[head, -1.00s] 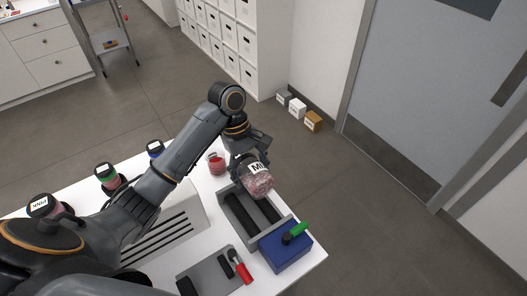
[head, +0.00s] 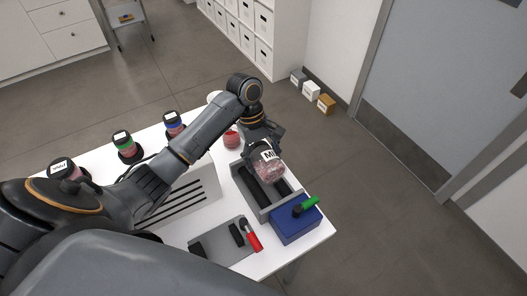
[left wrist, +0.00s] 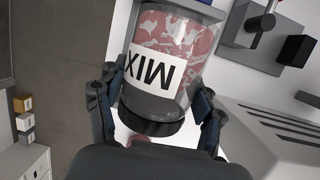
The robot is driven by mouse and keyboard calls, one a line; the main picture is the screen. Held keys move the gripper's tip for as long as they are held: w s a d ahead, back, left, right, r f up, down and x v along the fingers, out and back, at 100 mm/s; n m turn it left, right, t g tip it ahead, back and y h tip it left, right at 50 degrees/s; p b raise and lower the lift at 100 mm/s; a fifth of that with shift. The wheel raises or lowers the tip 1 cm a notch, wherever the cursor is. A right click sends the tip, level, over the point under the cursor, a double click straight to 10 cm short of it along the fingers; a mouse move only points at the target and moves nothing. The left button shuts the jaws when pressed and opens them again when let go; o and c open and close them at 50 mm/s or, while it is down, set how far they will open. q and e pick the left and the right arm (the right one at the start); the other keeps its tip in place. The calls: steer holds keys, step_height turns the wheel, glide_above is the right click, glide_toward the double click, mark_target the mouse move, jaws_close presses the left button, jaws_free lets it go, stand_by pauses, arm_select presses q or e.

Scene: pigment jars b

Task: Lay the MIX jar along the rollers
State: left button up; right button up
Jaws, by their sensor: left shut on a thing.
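The MIX jar (head: 269,172) is clear with pink and white contents, a white label and a dark lid. My left gripper (head: 262,148) is shut on it, and in the left wrist view its fingers (left wrist: 156,112) flank the jar (left wrist: 180,45) near the lid end. The jar is tilted over the grey roller tray (head: 265,212), covering part of the dark rollers (head: 254,188). I cannot tell whether it touches them. My right gripper is not in view.
A slotted grey block (head: 185,205) and several jars, one green-banded (head: 123,143), stand left.

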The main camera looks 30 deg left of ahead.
arm_select(q)
step_height(320, 180, down, 4)
steer(key=shift+f, duration=0.65)
steer(key=shift+w+f, duration=0.1)
steer(key=shift+f, duration=0.2)
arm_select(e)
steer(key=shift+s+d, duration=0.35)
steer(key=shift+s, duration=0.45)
arm_select(q)
steer(key=shift+f, duration=0.2)
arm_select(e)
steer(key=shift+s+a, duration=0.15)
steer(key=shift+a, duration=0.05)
arm_select(q)
steer(key=shift+f, duration=0.4)
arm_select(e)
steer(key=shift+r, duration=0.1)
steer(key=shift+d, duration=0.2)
arm_select(q)
steer(key=o, duration=1.4)
steer(key=shift+c, duration=0.2)
